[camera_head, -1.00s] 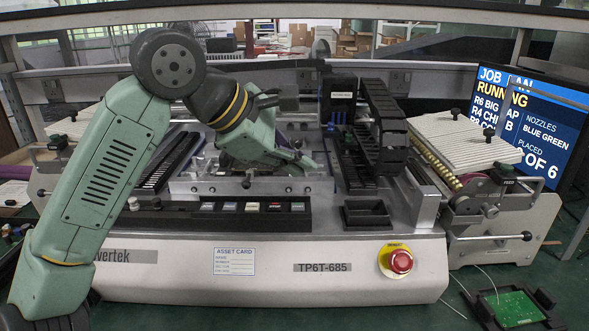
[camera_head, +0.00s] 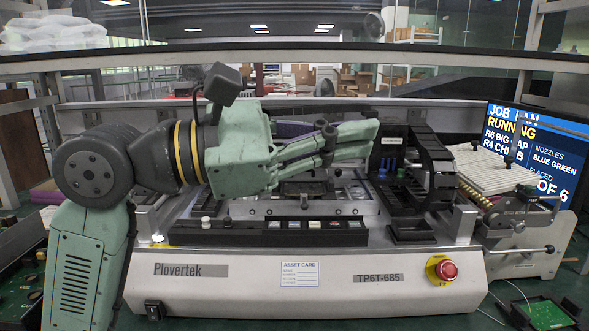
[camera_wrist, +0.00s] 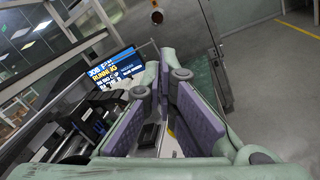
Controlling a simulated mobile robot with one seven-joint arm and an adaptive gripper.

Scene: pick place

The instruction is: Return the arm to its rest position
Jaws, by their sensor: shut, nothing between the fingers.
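My gripper (camera_head: 372,136) is in front of the white Plovertek machine (camera_head: 230,287) in the head view. It points to the right, roughly level, above the machine's bed and button strip. Its fingers look close together with nothing between them. In the wrist view the purple-padded fingers (camera_wrist: 163,92) reach forward, with a dark block and the floor seen beyond them. My gripper is apart from the machine, and part of the bed behind it is hidden.
A red emergency button (camera_head: 446,270) sits at the machine's front right. A feeder (camera_head: 520,235) and a monitor (camera_head: 530,150) stand farther right. A green circuit board (camera_head: 545,314) lies at the lower right.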

